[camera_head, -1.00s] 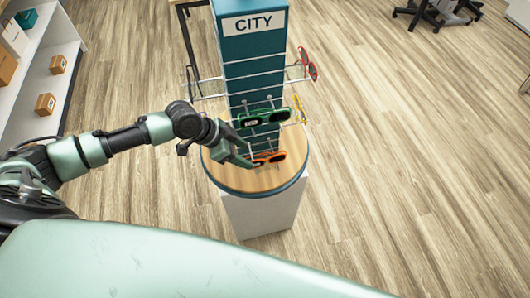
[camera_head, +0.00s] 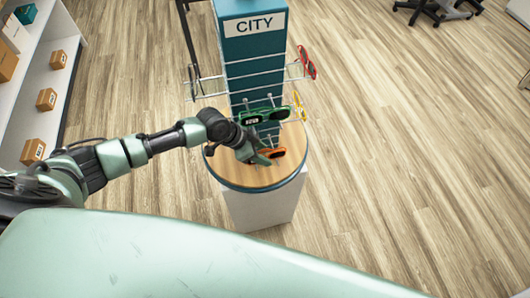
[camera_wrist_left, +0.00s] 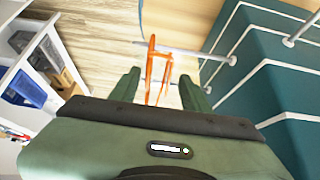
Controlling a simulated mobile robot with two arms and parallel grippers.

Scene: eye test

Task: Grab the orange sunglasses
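The orange sunglasses (camera_head: 274,153) hang low on the display stand, just above its round wooden base. In the left wrist view the orange sunglasses (camera_wrist_left: 152,62) show their thin orange frame and arms, extending between the fingers. My left gripper (camera_head: 261,158) is right at their left side in the head view and hides part of them. In the left wrist view my left gripper (camera_wrist_left: 160,78) is open, with one finger on each side of the glasses and visible gaps. My right gripper is not in view.
The teal CITY stand (camera_head: 254,70) has metal rods. Green sunglasses (camera_head: 266,116) hang just above the orange pair, with yellow (camera_head: 299,106) and red (camera_head: 307,62) pairs at the right. A white shelf (camera_head: 50,75) with boxes stands left.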

